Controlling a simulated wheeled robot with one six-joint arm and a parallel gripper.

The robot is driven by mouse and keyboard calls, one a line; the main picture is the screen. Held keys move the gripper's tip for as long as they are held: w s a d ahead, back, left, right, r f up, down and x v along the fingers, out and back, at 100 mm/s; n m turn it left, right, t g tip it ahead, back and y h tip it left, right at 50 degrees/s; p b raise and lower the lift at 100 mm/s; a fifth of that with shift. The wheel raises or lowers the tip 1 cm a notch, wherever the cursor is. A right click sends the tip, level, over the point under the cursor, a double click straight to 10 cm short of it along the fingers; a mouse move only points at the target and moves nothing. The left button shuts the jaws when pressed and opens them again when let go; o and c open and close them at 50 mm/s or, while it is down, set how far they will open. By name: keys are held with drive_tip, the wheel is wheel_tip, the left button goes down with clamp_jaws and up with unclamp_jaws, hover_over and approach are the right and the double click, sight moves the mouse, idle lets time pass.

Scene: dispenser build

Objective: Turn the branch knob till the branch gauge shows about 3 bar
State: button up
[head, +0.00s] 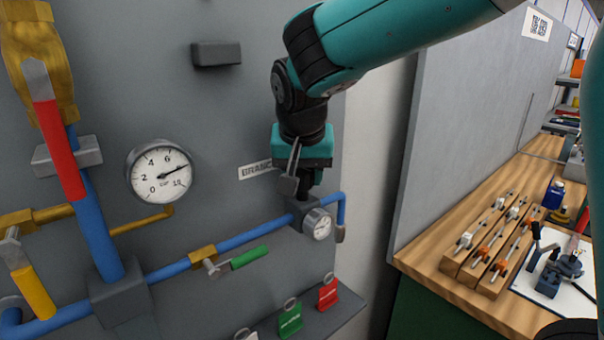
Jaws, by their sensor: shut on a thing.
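My gripper (303,192) points down at the regulator block (300,213) on the blue branch pipe. Its jaws are shut on the branch knob, which they and the gripper body hide almost wholly. The small branch gauge (319,224) sits on the front of the block, just below the jaws and to their right. Its dial faces me, but it is too small to read the needle's value. A label (257,170) beginning "BRAN" is on the panel to the left of my gripper, which covers its end.
A large gauge (160,172) on the panel has its needle up and right, past 6. A red lever (60,150), a yellow lever (34,292) and a green lever (249,257) sit on pipes. Red and green tags (328,293) stand on a ledge below. A wooden workbench (450,262) is right.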

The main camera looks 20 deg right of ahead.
drive_tip(key=shift+m, duration=0.5)
drive_tip(key=o, duration=0.6)
drive_tip(key=shift+o, duration=0.2)
drive_tip(key=shift+r, duration=0.1)
drive_tip(key=p+v, duration=0.1)
drive_tip(key=v, duration=1.6)
drive_tip(key=shift+a+r, duration=0.15)
drive_tip(key=shift+a, duration=0.05)
drive_tip(key=shift+w, duration=0.1)
